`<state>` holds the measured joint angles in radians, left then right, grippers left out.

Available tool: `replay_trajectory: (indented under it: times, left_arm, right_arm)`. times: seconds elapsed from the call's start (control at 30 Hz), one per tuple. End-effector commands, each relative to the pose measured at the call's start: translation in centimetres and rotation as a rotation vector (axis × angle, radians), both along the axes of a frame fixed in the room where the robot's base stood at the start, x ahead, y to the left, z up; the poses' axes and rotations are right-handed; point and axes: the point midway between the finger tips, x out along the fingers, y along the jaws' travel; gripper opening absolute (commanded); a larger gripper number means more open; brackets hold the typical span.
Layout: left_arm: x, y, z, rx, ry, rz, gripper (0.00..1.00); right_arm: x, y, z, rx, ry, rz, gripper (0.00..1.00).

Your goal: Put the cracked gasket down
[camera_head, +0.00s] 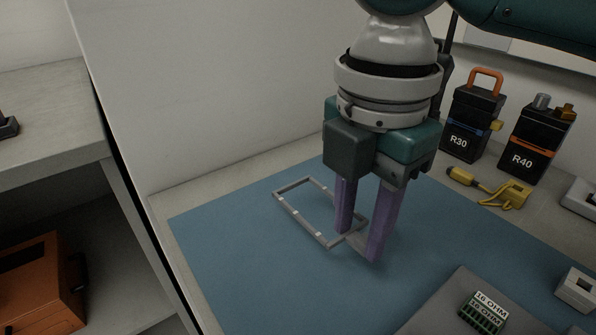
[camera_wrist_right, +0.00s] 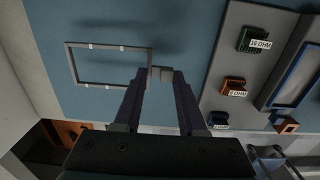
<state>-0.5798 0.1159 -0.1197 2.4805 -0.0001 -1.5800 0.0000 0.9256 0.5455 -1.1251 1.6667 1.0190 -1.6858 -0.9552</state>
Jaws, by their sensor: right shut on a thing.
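The gasket is a thin grey rectangular frame (camera_head: 288,211) with small pale marks along its sides. In the head view it is over the left part of the blue mat (camera_head: 225,260). It also shows in the right wrist view (camera_wrist_right: 108,85). My right gripper (camera_head: 358,243) points down with purple fingers and is shut on the gasket's near right end, by a small grey tab. In the right wrist view the fingertips (camera_wrist_right: 160,76) meet this tab. I cannot tell whether the gasket touches the mat. My left gripper is not in view.
Black boxes marked R30 (camera_head: 471,125) and R40 (camera_head: 537,140) stand at the back right. A yellow cabled tool (camera_head: 490,187) lies in front of them. A grey tray (camera_head: 440,305) holds a green 16 OHM block (camera_head: 483,312). The mat's left part is clear.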

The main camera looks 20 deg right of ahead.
Motion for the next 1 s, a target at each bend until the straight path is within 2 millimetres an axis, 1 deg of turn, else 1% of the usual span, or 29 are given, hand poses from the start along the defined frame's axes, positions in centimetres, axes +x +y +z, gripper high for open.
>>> replay_trajectory:
  times: [0.03, 0.1, 0.17, 0.4, 0.8, 0.9, 0.93, 1.0]
  left_arm:
    - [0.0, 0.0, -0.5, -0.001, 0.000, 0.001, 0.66]
    - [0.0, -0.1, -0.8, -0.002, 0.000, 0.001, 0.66]
    - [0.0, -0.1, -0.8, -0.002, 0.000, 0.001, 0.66]
    - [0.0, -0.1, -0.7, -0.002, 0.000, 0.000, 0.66]
    - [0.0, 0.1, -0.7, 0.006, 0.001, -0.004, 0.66]
    - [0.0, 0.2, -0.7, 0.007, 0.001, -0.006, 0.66]
    - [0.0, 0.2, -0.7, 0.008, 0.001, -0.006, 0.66]
    - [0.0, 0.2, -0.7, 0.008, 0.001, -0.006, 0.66]
  right_arm:
    - [-0.1, 0.0, -1.2, -0.001, 0.003, -0.001, 0.00]
    - [0.0, 0.0, -2.3, -0.001, 0.002, -0.002, 0.00]
    - [0.0, 0.0, -2.7, -0.001, 0.002, -0.001, 0.00]
    - [0.0, 0.0, -2.6, 0.000, 0.000, 0.000, 0.00]
    - [0.0, 0.0, -3.8, 0.000, 0.000, 0.000, 0.00]
    - [0.0, 0.0, -3.8, 0.000, -0.001, 0.000, 0.00]
    - [0.0, 0.0, -3.8, 0.000, -0.001, 0.000, 0.43]
    - [0.0, 0.0, -3.8, 0.000, -0.001, 0.000, 0.51]
